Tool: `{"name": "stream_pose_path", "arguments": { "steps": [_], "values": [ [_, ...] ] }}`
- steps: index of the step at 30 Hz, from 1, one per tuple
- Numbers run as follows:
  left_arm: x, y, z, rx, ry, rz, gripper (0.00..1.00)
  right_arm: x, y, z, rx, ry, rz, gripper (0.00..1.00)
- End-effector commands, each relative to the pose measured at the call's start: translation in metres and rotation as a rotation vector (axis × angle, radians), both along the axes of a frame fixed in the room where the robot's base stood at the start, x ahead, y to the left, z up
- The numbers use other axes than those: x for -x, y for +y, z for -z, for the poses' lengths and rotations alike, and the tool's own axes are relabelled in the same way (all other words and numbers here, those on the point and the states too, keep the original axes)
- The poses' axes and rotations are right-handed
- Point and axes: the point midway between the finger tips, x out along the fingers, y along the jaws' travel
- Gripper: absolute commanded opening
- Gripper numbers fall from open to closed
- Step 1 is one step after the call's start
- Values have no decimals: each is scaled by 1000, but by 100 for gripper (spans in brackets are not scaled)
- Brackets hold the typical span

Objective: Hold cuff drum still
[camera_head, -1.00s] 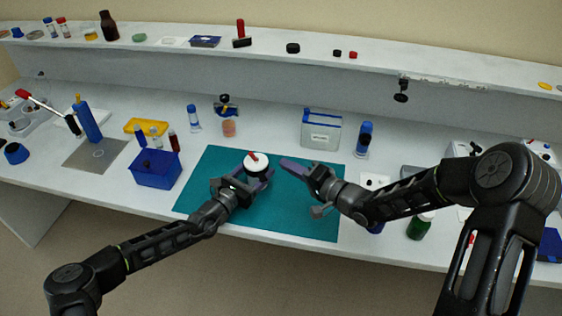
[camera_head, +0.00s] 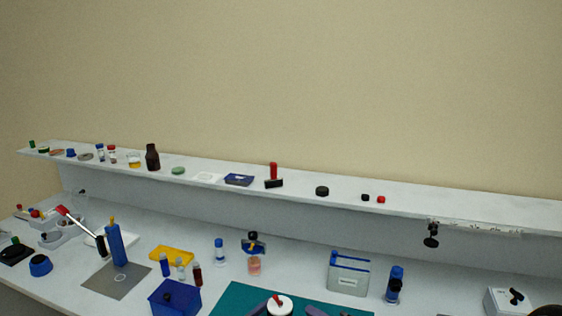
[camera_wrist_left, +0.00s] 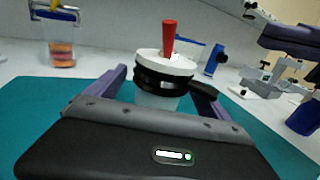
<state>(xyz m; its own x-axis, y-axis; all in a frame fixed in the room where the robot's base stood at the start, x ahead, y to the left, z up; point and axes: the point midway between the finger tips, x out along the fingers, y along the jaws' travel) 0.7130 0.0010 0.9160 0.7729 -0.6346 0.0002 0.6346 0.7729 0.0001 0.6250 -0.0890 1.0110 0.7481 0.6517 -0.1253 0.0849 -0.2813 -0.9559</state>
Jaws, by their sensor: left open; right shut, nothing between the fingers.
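The cuff drum (camera_head: 280,305), white-topped with a red handle, stands on the teal mat (camera_head: 235,298) at the bottom edge of the head view. In the left wrist view the drum (camera_wrist_left: 160,62) shows a black band with a dark tab pointing right, above a pale lower body. My left gripper (camera_wrist_left: 158,80) is open, with one purple finger on each side of the drum; I cannot tell if they touch it. My right gripper (camera_head: 316,310) is shut and empty just right of the drum, mostly cut off by the frame's bottom edge.
A blue box (camera_head: 175,298), a yellow tray (camera_head: 171,254) and small vials stand left of the mat. A raised shelf (camera_head: 335,205) runs along the back.

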Motion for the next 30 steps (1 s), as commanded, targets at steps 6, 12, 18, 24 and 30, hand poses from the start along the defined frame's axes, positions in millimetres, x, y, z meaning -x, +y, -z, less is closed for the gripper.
{"name": "stream_pose_path", "arguments": {
  "steps": [6, 12, 18, 24, 30],
  "values": [
    [16, 15, 0, -2, -1, -2, 92, 0, 0, 0, 0, 0, 0, 0],
    [47, 40, 1, -2, 2, -2, 92, 0, 0, 0, 0, 0, 0, 0],
    [76, 64, 0, -2, 0, -2, 92, 0, 0, 0, 0, 0, 0, 0],
    [91, 75, 0, -1, -1, -1, 92, 0, 0, 0, 0, 0, 0, 0],
    [92, 76, 0, 0, 0, 0, 92, 0, 0, 0, 0, 0, 0, 0]
  ]
}}
